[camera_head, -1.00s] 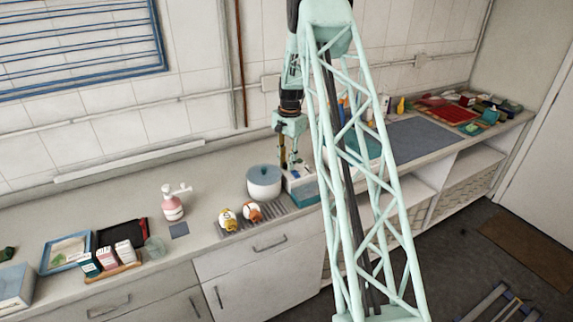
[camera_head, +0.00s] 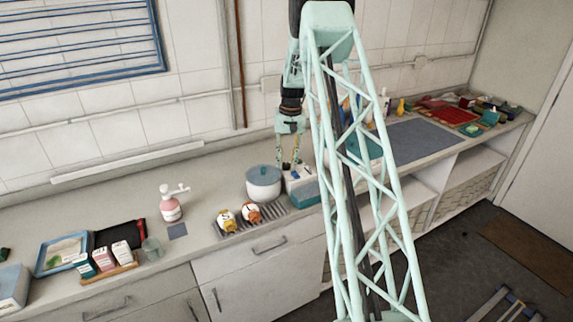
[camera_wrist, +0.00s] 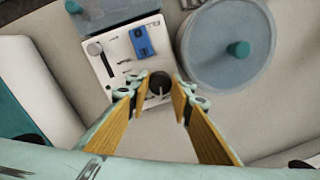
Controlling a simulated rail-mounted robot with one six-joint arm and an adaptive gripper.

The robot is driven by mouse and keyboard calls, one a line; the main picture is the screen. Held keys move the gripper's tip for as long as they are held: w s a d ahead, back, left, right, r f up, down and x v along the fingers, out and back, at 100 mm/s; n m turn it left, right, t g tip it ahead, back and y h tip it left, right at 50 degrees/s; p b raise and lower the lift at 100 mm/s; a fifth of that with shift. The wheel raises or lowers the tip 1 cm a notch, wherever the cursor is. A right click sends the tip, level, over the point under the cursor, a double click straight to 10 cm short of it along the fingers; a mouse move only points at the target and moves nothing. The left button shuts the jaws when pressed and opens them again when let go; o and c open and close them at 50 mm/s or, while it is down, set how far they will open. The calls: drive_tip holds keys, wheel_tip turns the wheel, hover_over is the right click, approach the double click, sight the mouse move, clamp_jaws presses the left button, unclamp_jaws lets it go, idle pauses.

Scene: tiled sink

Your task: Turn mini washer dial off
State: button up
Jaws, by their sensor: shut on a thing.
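The mini washer (camera_head: 306,195) is a small box with a teal front and pale top, beside the lidded pot. In the wrist view its white control panel (camera_wrist: 112,68) carries a black round dial (camera_wrist: 160,82), a blue switch (camera_wrist: 142,42) and a dark slider-like part. My gripper (camera_wrist: 160,92) has its two yellow-padded fingers on either side of the dial and is shut on it. In the head view my gripper (camera_head: 290,168) reaches down over the washer top; the dial is too small to make out there.
Two egg-like figures (camera_head: 238,216) sit on the drain rack in front. My lattice arm hides counter to the right.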

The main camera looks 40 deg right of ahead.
sight(288, 164)
drive_tip(key=shift+n, duration=1.3)
drive_tip(key=o, duration=0.6)
drive_tip(key=shift+r, duration=0.15)
wheel_tip(288, 164, up, 12)
drive_tip(key=shift+s+d, duration=0.15)
drive_tip(key=shift+d, duration=0.25)
idle(0.4)
